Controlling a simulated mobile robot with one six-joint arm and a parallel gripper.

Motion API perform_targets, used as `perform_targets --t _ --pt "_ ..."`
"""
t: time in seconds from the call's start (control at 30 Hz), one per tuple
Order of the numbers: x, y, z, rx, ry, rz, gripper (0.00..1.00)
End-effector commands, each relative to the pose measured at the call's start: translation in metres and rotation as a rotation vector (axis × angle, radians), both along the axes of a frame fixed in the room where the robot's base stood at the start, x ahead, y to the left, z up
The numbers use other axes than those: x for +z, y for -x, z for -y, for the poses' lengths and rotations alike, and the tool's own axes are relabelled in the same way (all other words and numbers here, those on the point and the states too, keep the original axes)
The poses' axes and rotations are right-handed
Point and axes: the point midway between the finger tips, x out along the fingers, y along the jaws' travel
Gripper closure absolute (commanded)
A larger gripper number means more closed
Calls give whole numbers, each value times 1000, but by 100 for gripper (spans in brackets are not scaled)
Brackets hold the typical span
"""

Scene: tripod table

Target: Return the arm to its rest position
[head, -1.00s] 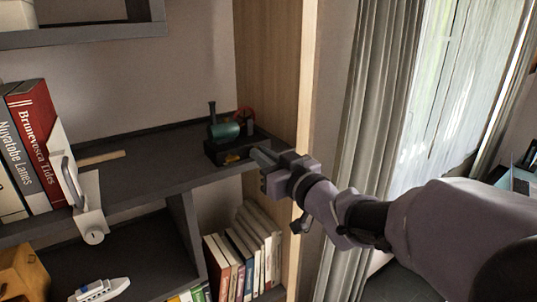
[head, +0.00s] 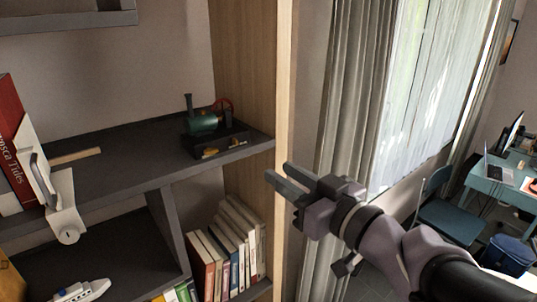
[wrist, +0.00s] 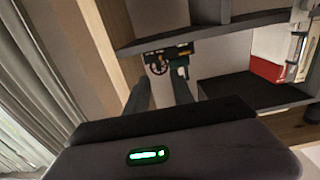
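My gripper (head: 279,182) is in front of the shelf unit's right side panel, clear of the shelf. Its two fingers stand apart with nothing between them. In the wrist view the gripper (wrist: 160,90) also shows both fingers apart and empty, pointing toward the shelf. My arm reaches in from the lower right of the head view.
A green toy steam engine (head: 206,124) on a dark base stands at the right end of the shelf (head: 120,150). Books (head: 228,250) fill a lower compartment. A curtain (head: 350,110) hangs right of the unit. A blue chair (head: 445,205) and desk (head: 510,172) stand farther right.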

Motion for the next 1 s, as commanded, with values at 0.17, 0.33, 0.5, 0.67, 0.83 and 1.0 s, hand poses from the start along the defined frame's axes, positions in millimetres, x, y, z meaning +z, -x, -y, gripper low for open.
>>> perform_targets --t 0.17,0.33,0.5,0.67,0.83,1.0 --pt "1 22 15 -2 1 2 71" --pt "0 26 17 1 0 0 71" --pt "-1 25 17 -2 0 0 71" --pt "-55 6 57 -250 -7 -15 71" --pt "-211 28 133 -708 -50 -301 71" --pt "-362 101 116 -789 -102 -752 71"
